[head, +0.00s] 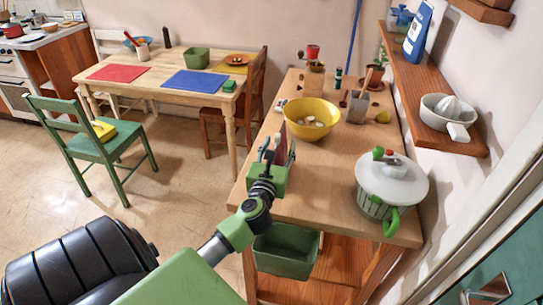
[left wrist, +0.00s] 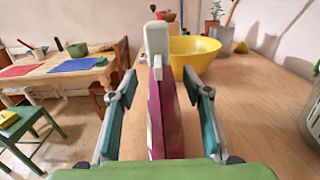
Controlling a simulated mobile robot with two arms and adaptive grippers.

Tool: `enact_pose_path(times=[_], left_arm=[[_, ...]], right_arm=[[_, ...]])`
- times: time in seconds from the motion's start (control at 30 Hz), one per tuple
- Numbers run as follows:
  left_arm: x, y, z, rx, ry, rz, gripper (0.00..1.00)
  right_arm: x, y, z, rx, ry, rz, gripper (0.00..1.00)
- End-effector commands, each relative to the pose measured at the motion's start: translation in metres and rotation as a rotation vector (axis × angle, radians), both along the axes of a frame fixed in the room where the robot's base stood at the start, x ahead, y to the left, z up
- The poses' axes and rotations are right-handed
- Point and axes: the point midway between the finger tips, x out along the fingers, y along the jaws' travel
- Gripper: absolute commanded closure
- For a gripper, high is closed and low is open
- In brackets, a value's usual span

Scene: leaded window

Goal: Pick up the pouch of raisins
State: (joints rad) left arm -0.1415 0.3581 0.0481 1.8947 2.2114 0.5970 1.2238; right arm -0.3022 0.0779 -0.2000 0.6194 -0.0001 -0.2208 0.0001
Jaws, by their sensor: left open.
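The pouch of raisins looks like a flat, upright, dark red-purple packet (left wrist: 163,120) with a pale upper part, seen nearly edge-on in the left wrist view. In the head view it shows as a thin dark red shape (head: 281,146) at the left side of the wooden counter, in front of the yellow bowl. My left gripper (head: 277,152) is open, with one finger on each side of the packet. In the left wrist view, gaps show between the packet and both fingers (left wrist: 161,88). The packet's base is hidden behind my gripper's body. My right gripper is not in view.
The yellow bowl (head: 312,119) with pale items in it stands just beyond the packet on the counter (head: 330,170). A lidded white pot (head: 391,180) stands at the right. A wall shelf (head: 433,95) overhangs the right side. The counter's middle is clear.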

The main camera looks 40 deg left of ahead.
Motion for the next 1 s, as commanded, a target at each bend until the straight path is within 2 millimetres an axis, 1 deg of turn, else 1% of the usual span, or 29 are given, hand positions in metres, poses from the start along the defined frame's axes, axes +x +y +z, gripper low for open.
enact_pose_path(times=[0.03,0.07,0.1,0.2,0.5,0.63,0.77,0.87,1.0], left_arm=[[0.0,0.0,0.0,0.0,0.0,0.0,0.58],[-0.001,-0.001,0.0,0.0,-0.001,0.0,0.66],[-0.001,-0.001,0.001,0.0,-0.001,0.0,0.76],[-0.001,-0.001,0.001,0.001,0.0,0.0,1.0],[0.0,0.0,0.002,0.001,-0.003,0.0,1.0],[0.0,0.0,0.007,0.002,-0.004,0.0,1.0],[0.0,0.0,0.02,0.004,-0.005,-0.001,1.0],[-0.001,-0.001,0.037,0.003,-0.007,-0.002,1.0],[-0.021,0.009,0.06,0.007,-0.003,-0.001,1.0]], right_arm=[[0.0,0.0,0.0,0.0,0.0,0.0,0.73],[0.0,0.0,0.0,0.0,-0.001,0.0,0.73],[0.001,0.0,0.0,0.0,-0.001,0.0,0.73],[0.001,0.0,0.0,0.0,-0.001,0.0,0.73],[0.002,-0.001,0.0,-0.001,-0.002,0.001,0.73],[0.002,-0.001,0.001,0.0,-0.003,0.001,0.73],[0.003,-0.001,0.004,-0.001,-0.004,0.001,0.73],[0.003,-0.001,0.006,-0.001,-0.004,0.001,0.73],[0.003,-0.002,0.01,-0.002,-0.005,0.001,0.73]])
